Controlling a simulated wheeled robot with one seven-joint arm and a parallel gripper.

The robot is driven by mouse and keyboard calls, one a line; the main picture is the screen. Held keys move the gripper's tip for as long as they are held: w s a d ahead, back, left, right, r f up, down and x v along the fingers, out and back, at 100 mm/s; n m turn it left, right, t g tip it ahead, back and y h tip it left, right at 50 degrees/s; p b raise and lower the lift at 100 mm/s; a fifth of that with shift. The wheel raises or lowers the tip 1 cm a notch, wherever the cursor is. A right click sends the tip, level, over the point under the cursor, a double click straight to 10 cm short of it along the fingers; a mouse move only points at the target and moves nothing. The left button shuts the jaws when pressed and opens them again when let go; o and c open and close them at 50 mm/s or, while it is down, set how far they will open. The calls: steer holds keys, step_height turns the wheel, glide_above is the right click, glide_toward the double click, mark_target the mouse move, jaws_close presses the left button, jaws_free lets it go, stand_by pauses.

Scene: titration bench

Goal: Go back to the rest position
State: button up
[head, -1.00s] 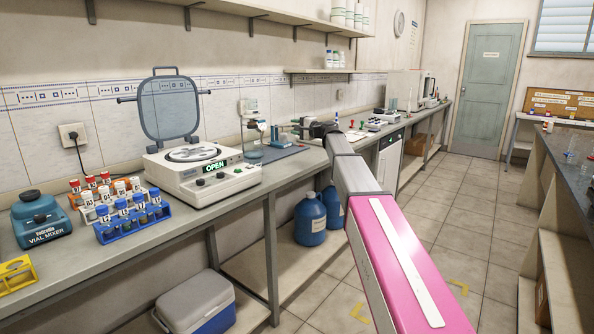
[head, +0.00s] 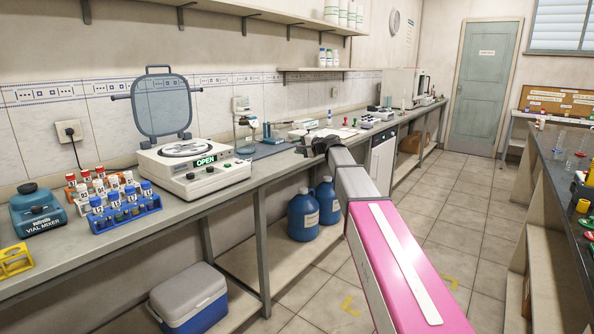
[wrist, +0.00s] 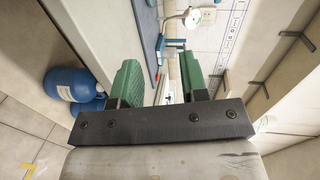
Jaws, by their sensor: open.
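My arm reaches forward from the lower right in the head view, with my gripper (head: 310,146) at its far end near the front edge of the bench (head: 228,192). Its fingers are small and partly hidden there. In the wrist view my gripper (wrist: 159,88) shows two green finger pads standing apart with nothing between them. Beyond the gap are the blue mat and a titration stand (wrist: 196,20), out of reach of the pads. The stand also shows in the head view (head: 243,128).
On the bench stand an open centrifuge (head: 195,172), a vial mixer (head: 40,212), racks of capped vials (head: 127,212) and a yellow rack (head: 14,262). Blue jugs (head: 304,216) and a cooler (head: 188,300) sit below. The tiled floor (head: 455,215) is clear. A dark counter (head: 565,190) runs along the right.

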steer(key=s+d+f+n+g+h, duration=0.2)
steer(key=s+d+f+h, duration=0.1)
steer(key=s+f, duration=0.8)
steer(key=s+d+f+n+g+h, duration=0.1)
steer(key=s+d+f+g+h, duration=0.25)
steer(key=s+f, duration=0.75)
steer(key=s+d+f+n+g+h, duration=0.1)
steer(key=s+d+f+g+h, duration=0.1)
steer(key=s+d+f, duration=0.4)
steer(key=s+d+f+n+g+h, duration=0.2)
steer(key=s+d+f+h, duration=0.2)
steer(key=s+f, duration=0.8)
steer(key=s+d, duration=0.2)
steer(key=shift+s+n, duration=0.3)
steer(key=shift+s, duration=0.1)
